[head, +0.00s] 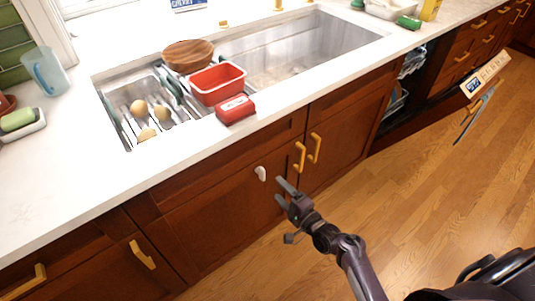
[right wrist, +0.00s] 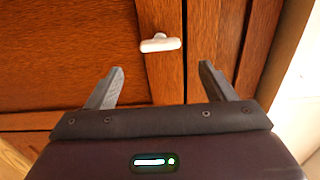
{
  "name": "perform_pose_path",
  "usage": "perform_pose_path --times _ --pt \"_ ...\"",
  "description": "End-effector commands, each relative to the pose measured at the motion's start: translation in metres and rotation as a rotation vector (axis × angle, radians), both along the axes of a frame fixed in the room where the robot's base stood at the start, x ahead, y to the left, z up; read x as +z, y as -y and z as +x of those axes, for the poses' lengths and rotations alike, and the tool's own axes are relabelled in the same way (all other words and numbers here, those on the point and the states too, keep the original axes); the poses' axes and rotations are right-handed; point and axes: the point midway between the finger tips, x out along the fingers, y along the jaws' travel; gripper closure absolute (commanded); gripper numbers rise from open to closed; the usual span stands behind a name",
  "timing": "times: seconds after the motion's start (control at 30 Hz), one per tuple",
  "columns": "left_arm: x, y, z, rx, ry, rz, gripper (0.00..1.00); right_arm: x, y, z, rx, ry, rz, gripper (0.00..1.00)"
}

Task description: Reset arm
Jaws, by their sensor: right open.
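My right gripper (head: 283,190) is in front of the lower cabinet doors, below the counter edge. Its two fingers are apart with nothing between them. In the right wrist view, the open fingers (right wrist: 160,70) point toward the wooden cabinet front (right wrist: 70,50). A small white knob-like piece (head: 261,173) is on the cabinet front just beyond the fingertips. It also shows in the right wrist view as a white bar (right wrist: 160,43), beyond the gap between the fingers. My left gripper is not in view.
The white counter (head: 50,200) runs above the cabinets. A sink (head: 300,50) holds a rack, a wooden bowl (head: 188,55) and a red tub (head: 218,83). Yellow handles (head: 315,148) stick out of the doors. An open dishwasher (head: 400,100) is at right. Wood floor (head: 440,180) is clear.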

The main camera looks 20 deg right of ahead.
Motion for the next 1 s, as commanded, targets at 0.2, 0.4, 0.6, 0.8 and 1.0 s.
perform_pose_path --times 0.2,0.4,0.6,0.8,1.0 --pt "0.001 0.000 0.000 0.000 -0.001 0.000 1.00 -0.006 -0.002 -0.002 0.001 -0.013 -0.016 0.24" --pt "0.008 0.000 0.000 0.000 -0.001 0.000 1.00 -0.083 -0.018 -0.040 0.041 -0.170 -0.279 0.24" --pt "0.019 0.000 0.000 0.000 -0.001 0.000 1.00 -0.199 -0.030 -0.139 0.231 -0.412 -0.735 0.24" --pt "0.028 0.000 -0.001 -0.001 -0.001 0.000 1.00 -0.280 -0.019 -0.269 0.552 -0.602 -1.144 0.24" --pt "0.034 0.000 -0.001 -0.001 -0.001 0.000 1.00 -0.314 0.008 -0.378 0.881 -0.706 -1.418 0.24"
